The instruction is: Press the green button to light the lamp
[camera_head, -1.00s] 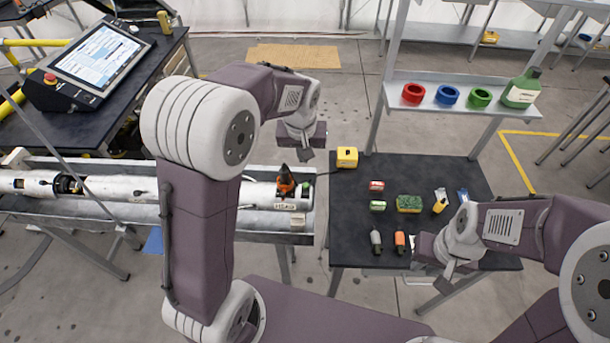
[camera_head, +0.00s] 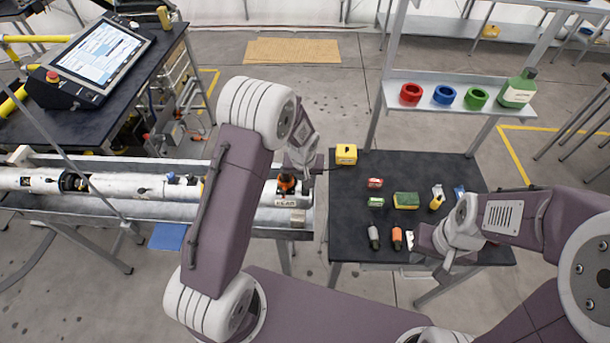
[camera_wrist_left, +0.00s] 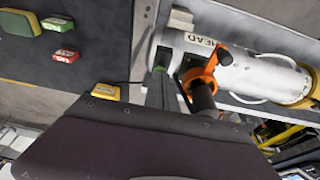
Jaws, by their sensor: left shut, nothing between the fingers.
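An orange clamp with a black cylinder (camera_wrist_left: 203,88) is beside the fingers. I cannot make out a lit lamp. My right gripper (camera_head: 440,250) hangs at the dark table's right front; its jaw opening is unclear.
The dark table (camera_head: 340,220) holds a yellow box (camera_head: 346,154), a sponge (camera_head: 405,200) and several small items. A shelf (camera_head: 430,89) behind carries red, blue and green rings and a green bottle. A screen console (camera_head: 100,60) stands at the back left.

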